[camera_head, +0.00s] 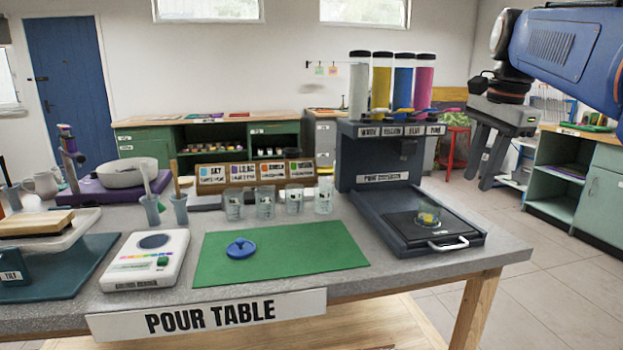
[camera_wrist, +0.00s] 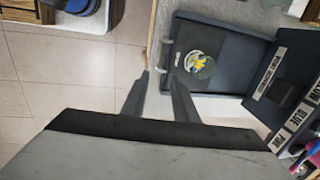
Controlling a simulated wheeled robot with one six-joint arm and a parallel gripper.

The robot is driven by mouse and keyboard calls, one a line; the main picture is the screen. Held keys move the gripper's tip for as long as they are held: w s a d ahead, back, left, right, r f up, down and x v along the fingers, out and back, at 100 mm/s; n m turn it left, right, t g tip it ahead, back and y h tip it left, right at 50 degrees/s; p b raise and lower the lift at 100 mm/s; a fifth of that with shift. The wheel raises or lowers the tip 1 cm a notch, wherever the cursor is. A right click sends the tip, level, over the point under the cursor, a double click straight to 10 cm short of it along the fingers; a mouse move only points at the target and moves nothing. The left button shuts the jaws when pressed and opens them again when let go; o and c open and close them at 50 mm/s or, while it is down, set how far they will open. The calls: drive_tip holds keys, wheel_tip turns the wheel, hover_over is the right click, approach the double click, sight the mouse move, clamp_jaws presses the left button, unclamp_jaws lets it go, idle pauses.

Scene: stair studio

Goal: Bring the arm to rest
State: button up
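My gripper (camera_head: 479,178) hangs at the upper right in the head view, fingers pointing down. It is in the air to the right of the dispenser, clear of the table's right end. In the wrist view my gripper (camera_wrist: 158,82) shows two fingers with a gap between them and nothing held. My blue arm (camera_head: 568,55) reaches in from the upper right edge. A clear cup (camera_head: 428,217) with yellow and some blue inside stands on the dispenser's dark tray (camera_head: 465,238); the cup also shows in the wrist view (camera_wrist: 196,65).
The pour dispenser (camera_head: 375,150) carries several colour tubes and stands at the table's right. A green mat (camera_head: 300,255) holds a blue lid (camera_head: 240,248). Several clear cups (camera_head: 265,202) stand behind it. A red stool (camera_head: 455,145) and green cabinets (camera_head: 600,190) are beyond; open floor lies right of the table.

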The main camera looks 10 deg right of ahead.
drive_tip(key=s+a+f+n+t, duration=0.1)
drive_tip(key=s+a+f+n, duration=0.3)
drive_tip(key=f, duration=0.5)
drive_tip(key=s+a+f+n+t, duration=0.1)
drive_tip(key=s+a+f+n, duration=0.4)
drive_tip(key=f, duration=0.5)
drive_tip(key=s+a+f+n, duration=0.5)
drive_tip(key=f+n, duration=0.3)
drive_tip(key=f, duration=0.2)
drive_tip(key=shift+s+a+f+t, duration=0.2)
drive_tip(key=shift+a+t, duration=0.2)
drive_tip(key=shift+a, duration=0.45)
